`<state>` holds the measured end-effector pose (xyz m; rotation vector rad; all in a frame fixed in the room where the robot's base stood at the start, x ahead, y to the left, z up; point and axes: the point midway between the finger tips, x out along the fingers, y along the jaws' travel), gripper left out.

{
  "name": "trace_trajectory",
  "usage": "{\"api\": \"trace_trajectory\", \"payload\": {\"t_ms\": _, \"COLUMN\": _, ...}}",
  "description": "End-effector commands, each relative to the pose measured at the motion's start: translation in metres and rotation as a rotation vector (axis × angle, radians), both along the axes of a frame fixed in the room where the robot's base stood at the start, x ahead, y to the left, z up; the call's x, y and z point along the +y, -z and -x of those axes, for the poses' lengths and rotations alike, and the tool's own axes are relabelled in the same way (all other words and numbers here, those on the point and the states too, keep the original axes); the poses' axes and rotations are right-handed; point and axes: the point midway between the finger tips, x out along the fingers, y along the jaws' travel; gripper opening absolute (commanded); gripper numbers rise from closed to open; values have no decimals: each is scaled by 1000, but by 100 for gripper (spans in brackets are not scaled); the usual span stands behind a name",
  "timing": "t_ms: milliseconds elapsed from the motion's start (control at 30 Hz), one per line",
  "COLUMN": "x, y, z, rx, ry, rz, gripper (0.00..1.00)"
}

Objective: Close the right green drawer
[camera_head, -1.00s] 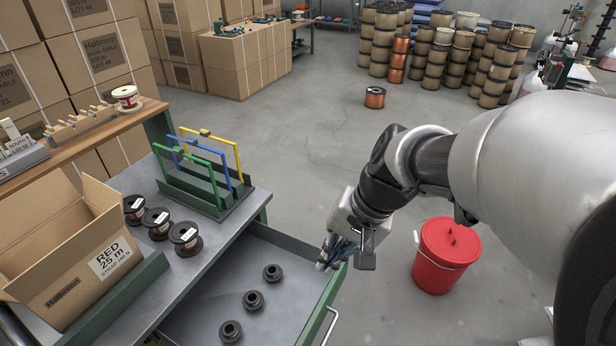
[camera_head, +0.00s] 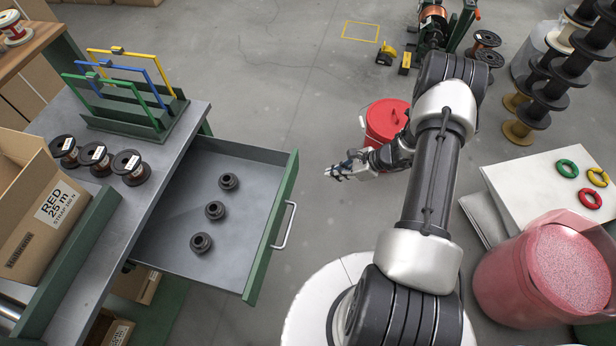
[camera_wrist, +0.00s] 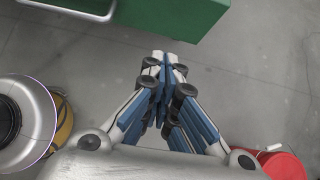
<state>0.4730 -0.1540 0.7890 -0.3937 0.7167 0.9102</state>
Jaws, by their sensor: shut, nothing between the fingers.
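The green drawer (camera_head: 270,232) under the grey workbench stands pulled out, with a metal handle (camera_head: 286,226) on its front. Three dark spools or rings (camera_head: 214,210) lie in a row inside it. My gripper (camera_head: 328,172) is shut and empty, in the air to the right of the drawer front and apart from it. In the wrist view my gripper's fingertips (camera_wrist: 165,56) meet, and the green drawer front (camera_wrist: 180,16) with part of its handle shows at the top. The drawer's inside is not visible in the wrist view.
A red lidded bin (camera_head: 386,120) stands behind my gripper. On the bench are a green rack (camera_head: 135,118), several wire spools (camera_head: 97,158) and an open carton (camera_head: 30,200). A pink tub (camera_head: 545,270) stands at the right. Bare floor lies beyond the drawer.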

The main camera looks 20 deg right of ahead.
Motion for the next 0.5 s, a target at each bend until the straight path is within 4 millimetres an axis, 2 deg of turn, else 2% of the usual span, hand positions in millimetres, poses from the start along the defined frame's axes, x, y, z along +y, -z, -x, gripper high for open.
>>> {"api": "trace_trajectory", "payload": {"t_ms": 167, "x": 2, "y": 16, "z": -1, "rx": 13, "ry": 29, "rz": -13, "gripper": 0}}
{"api": "trace_trajectory", "payload": {"t_ms": 500, "x": 41, "y": 63, "z": -27, "rx": 13, "ry": 23, "rz": -13, "gripper": 0}}
